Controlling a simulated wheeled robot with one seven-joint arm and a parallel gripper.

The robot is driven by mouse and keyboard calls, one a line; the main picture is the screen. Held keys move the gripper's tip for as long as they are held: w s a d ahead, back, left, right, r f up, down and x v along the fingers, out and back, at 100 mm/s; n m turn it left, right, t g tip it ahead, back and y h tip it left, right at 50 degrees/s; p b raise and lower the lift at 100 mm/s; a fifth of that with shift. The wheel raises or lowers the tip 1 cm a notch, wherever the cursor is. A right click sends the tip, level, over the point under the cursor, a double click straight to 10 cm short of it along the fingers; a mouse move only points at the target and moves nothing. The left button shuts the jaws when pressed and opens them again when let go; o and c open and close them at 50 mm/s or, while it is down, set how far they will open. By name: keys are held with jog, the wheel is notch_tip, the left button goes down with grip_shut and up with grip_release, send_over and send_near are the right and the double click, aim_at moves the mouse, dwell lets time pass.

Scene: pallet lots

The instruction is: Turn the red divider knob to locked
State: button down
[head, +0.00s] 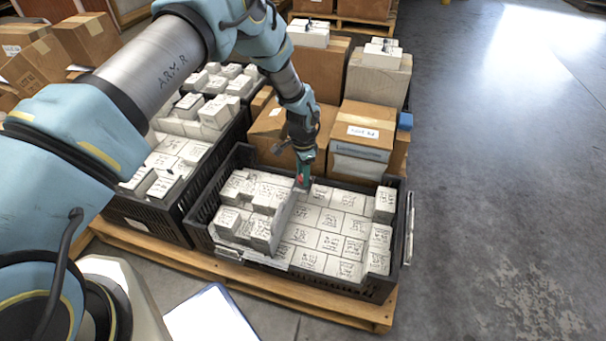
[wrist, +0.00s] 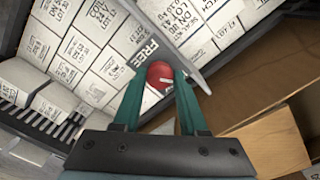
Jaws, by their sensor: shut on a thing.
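The red divider knob (wrist: 160,75) sits between the green fingers of my gripper (wrist: 160,85) in the wrist view. It is at the end of the grey divider (wrist: 160,32), and the word FREE shows on a plate (wrist: 142,52) beside it. In the head view my gripper (head: 303,178) points down at the far end of the divider (head: 285,215), with a bit of red knob (head: 301,180) showing. The fingers are shut on the knob. Any locked marking is not visible.
The divider stands in a black crate (head: 400,228) of labelled white boxes on a wooden pallet (head: 350,312). A second crate (head: 150,222) of white boxes is at left. Cardboard boxes (head: 362,130) stand close behind my gripper. The floor at right (head: 500,200) is clear.

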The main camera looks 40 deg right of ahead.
jog(key=shift+m, duration=0.9)
jog(key=shift+c, duration=2.2)
grip_release()
jog(key=shift+r, duration=0.15)
notch_tip(320, 180, up, 10)
jog(key=p, duration=0.1)
jog(key=shift+r, duration=0.25)
